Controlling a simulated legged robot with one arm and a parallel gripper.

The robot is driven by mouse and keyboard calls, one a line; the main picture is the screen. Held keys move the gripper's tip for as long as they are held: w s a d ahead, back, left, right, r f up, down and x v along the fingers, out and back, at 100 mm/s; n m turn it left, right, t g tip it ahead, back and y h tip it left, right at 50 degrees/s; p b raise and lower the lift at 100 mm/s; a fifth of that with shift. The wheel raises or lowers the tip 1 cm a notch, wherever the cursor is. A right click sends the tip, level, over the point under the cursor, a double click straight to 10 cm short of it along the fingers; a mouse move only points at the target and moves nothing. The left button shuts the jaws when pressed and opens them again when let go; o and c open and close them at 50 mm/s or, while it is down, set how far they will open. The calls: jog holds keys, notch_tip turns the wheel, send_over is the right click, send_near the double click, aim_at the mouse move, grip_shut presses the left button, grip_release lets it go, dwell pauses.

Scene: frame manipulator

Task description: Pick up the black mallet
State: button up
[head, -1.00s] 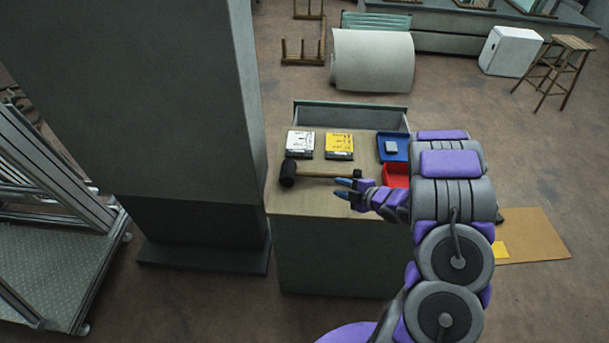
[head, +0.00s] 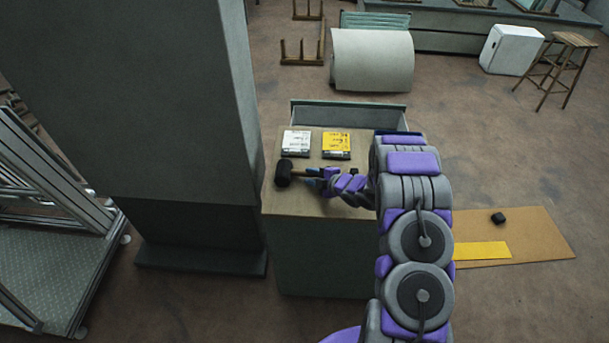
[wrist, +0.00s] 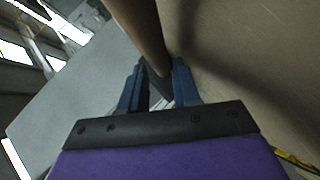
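The black mallet lies on the top of the small cabinet. Its black head (head: 284,173) is at the left, and its wooden handle (head: 301,173) runs right until my gripper and arm hide it. My gripper (head: 313,173) is at the handle, just right of the head. In the wrist view, the brown handle (wrist: 141,28) comes down from the top edge to the gap between the blue fingers of my gripper (wrist: 158,66). The fingers stand apart, one on each side of the handle's near end. No firm grip shows.
A white box (head: 296,143) and a yellow box (head: 336,145) lie behind the mallet on the cabinet top (head: 310,206). A large grey column (head: 150,120) stands close on the left. A board (head: 535,240) lies on the floor at the right.

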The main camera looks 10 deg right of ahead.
aim_at(303, 174)
jog(key=shift+x, duration=1)
jog(key=shift+w+a, duration=0.15)
jog(key=shift+a, duration=0.45)
jog(key=shift+c, duration=1.1)
jog(key=shift+d+f, duration=0.1)
jog(key=shift+d, duration=0.3)
grip_shut()
